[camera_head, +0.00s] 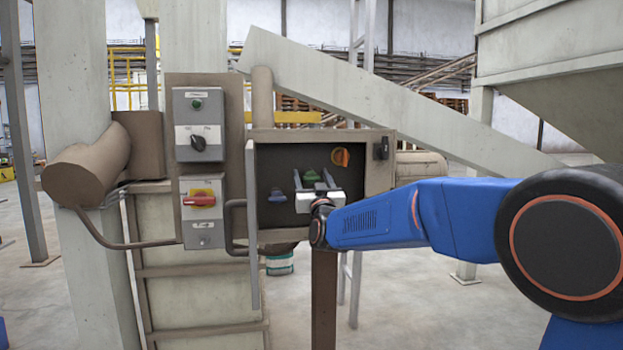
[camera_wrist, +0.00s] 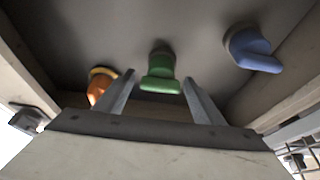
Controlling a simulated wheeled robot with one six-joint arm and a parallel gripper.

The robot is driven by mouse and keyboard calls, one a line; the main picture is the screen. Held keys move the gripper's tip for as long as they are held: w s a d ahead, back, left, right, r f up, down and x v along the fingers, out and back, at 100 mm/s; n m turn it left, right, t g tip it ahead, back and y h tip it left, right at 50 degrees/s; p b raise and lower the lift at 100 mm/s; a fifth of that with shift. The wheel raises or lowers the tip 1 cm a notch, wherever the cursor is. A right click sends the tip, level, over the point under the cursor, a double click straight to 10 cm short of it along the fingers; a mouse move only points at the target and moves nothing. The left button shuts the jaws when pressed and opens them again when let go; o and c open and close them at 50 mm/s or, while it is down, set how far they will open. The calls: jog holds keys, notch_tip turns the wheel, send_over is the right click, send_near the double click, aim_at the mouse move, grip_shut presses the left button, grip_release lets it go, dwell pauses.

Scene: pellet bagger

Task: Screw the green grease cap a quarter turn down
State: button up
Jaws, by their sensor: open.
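The green grease cap (camera_head: 311,177) sits on the dark back panel inside an open box, between an orange cap (camera_head: 341,157) and a blue cap (camera_head: 277,196). My gripper (camera_head: 315,177) is in front of the panel with its two fingers spread. In the wrist view the green cap (camera_wrist: 160,74) shows between the open fingers of my gripper (camera_wrist: 158,88), with a gap on each side. The orange cap (camera_wrist: 100,85) is left of the fingers, and the blue cap (camera_wrist: 254,52) is to the right. I cannot tell how far the fingertips are from the panel.
The box frame (camera_head: 376,178) surrounds the panel, with its door (camera_head: 253,230) swung open at the left. A control box with a red switch (camera_head: 202,201) is mounted left of it. A dark latch (camera_head: 381,148) is on the right frame.

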jog(key=c, duration=1)
jog(key=shift+c, duration=0.2)
jog(key=shift+m, duration=0.4)
jog(key=m+h, duration=0.3)
jog(key=m, duration=0.2)
jog(key=m+h, duration=0.1)
jog(key=m, duration=0.2)
jog(key=m+h, duration=0.2)
jog(key=m, duration=0.1)
jog(key=shift+d, duration=0.1)
jog(key=m+g+h, duration=0.1)
jog(key=m, duration=0.2)
jog(key=m+h, duration=0.1)
jog(key=m, duration=0.1)
jog(key=shift+f+m+g, duration=0.1)
jog(key=shift+m+g, duration=0.3)
jog(key=shift+d+f+m+g, duration=0.15)
jog(key=shift+m+g, duration=0.85)
jog(key=shift+m, duration=1.3)
